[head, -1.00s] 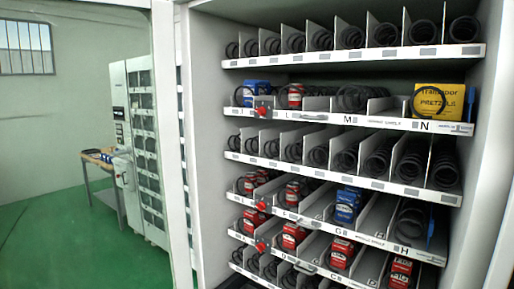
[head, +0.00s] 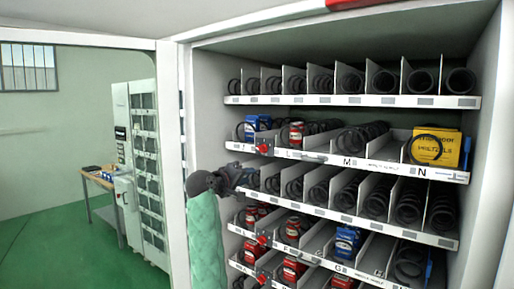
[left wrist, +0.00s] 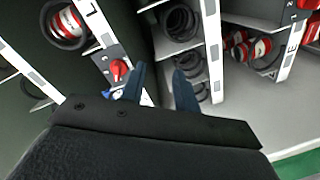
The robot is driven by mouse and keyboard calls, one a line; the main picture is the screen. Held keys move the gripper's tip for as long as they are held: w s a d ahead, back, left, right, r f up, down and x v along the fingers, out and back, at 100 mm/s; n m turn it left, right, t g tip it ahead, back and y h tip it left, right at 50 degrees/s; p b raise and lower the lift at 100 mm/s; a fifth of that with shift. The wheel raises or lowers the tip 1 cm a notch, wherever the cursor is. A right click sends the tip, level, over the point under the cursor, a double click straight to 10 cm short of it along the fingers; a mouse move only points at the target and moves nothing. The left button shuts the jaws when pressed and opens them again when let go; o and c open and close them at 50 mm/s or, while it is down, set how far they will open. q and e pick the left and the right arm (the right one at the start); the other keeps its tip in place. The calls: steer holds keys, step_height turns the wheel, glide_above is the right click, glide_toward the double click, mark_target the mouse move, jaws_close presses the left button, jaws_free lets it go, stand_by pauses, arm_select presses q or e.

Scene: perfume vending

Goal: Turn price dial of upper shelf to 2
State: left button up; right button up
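The red price dial (head: 263,149) of the upper labelled shelf sits at the left end of its white front rail (head: 380,166). In the left wrist view the red dial (left wrist: 118,69) lies just left of my fingers, apart from them; its setting is too small to read. My left gripper (head: 247,176) is in front of the cabinet's left side, just below that dial. In the left wrist view its two dark fingers (left wrist: 159,70) are apart with nothing between them. My right gripper is in neither view.
Lower red dials (head: 263,240) sit on another shelf front. Shelves hold black coils, red and blue packs and a yellow pretzel box (head: 435,147). The cabinet's left frame (head: 172,130) stands close to my left arm. A table (head: 98,180) and a white machine stand at the back left.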

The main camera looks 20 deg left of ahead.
arm_select(q)
steer(key=t, duration=0.1)
glide_toward(258, 149)
steer(key=w, duration=0.1)
steer(key=w+p, duration=0.1)
steer(key=w+d+p, duration=0.1)
steer(key=w, duration=0.1)
steer(key=shift+d+h+p, duration=0.1)
steer(key=shift+h+p, duration=0.25)
steer(key=shift+h, duration=0.05)
steer(key=p+x, duration=0.2)
steer(key=x, duration=0.1)
steer(key=shift+w, duration=0.1)
steer(key=shift+p+x, duration=0.35)
steer(key=shift+x, duration=0.5)
steer(key=shift+f, duration=0.15)
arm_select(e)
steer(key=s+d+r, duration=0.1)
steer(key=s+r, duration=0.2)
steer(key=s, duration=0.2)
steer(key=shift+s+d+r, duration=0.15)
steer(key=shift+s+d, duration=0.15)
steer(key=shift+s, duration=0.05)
arm_select(q)
jaws_close()
